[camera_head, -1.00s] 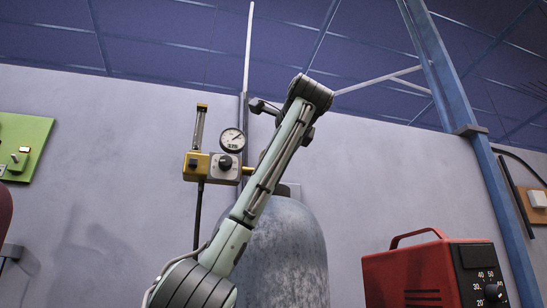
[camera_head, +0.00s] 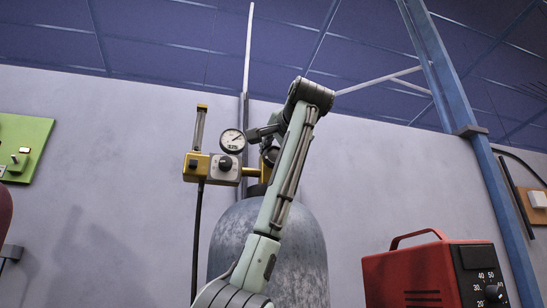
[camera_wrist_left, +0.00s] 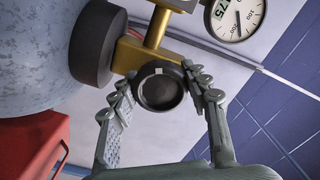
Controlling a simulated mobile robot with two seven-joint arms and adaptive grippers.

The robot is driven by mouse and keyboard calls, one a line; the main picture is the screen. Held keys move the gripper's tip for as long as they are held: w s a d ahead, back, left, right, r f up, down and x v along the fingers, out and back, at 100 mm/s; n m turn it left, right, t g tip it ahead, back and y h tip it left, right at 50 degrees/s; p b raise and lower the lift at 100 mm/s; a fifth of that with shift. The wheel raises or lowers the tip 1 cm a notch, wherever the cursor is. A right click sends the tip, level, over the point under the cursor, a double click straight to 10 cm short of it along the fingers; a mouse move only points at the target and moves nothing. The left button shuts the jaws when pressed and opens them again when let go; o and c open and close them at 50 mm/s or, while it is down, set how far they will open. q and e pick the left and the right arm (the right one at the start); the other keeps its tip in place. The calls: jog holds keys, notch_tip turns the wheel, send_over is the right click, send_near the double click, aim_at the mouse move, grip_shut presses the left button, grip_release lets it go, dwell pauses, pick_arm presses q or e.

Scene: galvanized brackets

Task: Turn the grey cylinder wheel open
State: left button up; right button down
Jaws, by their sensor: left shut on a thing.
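The grey cylinder wheel (camera_wrist_left: 159,90) is a dark round knob with a small light mark on its rim, on the brass valve of a mottled grey cylinder (camera_head: 300,245). My left gripper (camera_wrist_left: 158,82) has one finger on each side of the wheel and is shut on it. In the head view my left gripper (camera_head: 266,137) is at the valve above the cylinder, partly hidden by its own arm; the wheel is hard to make out there. My right gripper is not in view.
A pressure gauge (camera_head: 232,140) and a yellow and grey regulator (camera_head: 212,168) sit just left of the valve. A red machine (camera_head: 410,277) stands at the lower right. A blue post (camera_head: 480,160) rises behind it. A green panel (camera_head: 22,148) is at far left.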

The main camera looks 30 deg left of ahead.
pick_arm(q)
jog(key=shift+f+n, duration=0.15)
jog(key=shift+n, duration=0.45)
jog(key=o, duration=1.2)
jog(key=shift+c, duration=0.2)
jog(key=v, duration=1.2)
